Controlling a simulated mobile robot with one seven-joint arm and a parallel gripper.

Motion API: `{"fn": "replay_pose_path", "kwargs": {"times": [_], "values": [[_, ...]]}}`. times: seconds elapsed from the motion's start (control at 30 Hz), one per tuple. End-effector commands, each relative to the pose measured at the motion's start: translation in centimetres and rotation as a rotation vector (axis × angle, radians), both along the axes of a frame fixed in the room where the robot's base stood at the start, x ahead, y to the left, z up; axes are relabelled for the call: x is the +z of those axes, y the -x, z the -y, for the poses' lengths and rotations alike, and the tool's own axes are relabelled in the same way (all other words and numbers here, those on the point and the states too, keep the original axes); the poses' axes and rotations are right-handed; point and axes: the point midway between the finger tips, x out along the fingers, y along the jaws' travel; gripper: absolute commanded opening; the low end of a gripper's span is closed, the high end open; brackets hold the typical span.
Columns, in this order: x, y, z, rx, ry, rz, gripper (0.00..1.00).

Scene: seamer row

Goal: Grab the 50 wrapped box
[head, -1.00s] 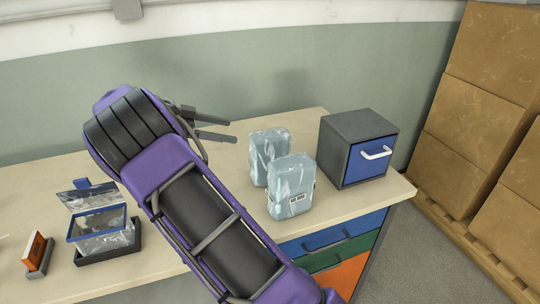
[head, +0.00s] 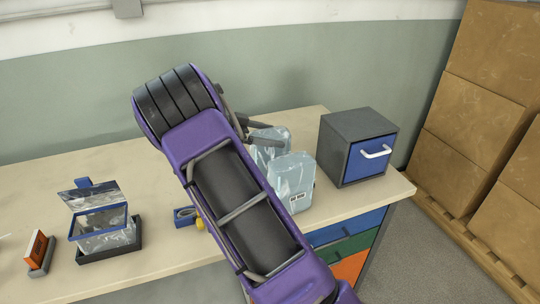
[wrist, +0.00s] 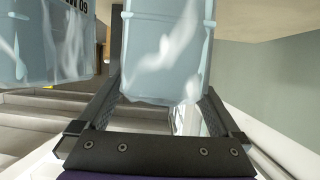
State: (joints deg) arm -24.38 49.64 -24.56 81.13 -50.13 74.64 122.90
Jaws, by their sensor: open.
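Two pale blue wrapped boxes stand close together on the bench. The front wrapped box (head: 292,178) bears a small label; in the wrist view this labelled box (wrist: 45,40) is at left, its cropped, inverted print seeming to read 60. The rear wrapped box (head: 262,152) is partly hidden by my gripper and the front box, and I see no label on it. My gripper (head: 264,132) is open, with its fingers at the rear box's upper part. In the wrist view the rear box (wrist: 165,50) shows between the two fingers; contact cannot be told.
A grey cabinet (head: 337,148) with a blue drawer stands right of the boxes. Stacked cartons (head: 480,120) rise at right.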

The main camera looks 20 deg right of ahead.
Motion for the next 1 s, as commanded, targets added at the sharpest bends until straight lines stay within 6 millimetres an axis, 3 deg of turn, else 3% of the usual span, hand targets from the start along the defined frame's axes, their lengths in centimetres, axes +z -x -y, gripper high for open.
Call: {"fn": "replay_pose_path", "kwargs": {"times": [0.2,0.23,0.77,1.0], "values": [[-0.12,-0.02,0.14,0.002,0.0,0.0,1.0],[-0.12,-0.01,0.14,0.002,0.0,0.0,0.96],[-0.12,-0.01,0.13,0.001,-0.001,0.0,0.01],[-0.03,-0.03,0.14,0.002,0.0,0.001,0.0]]}}
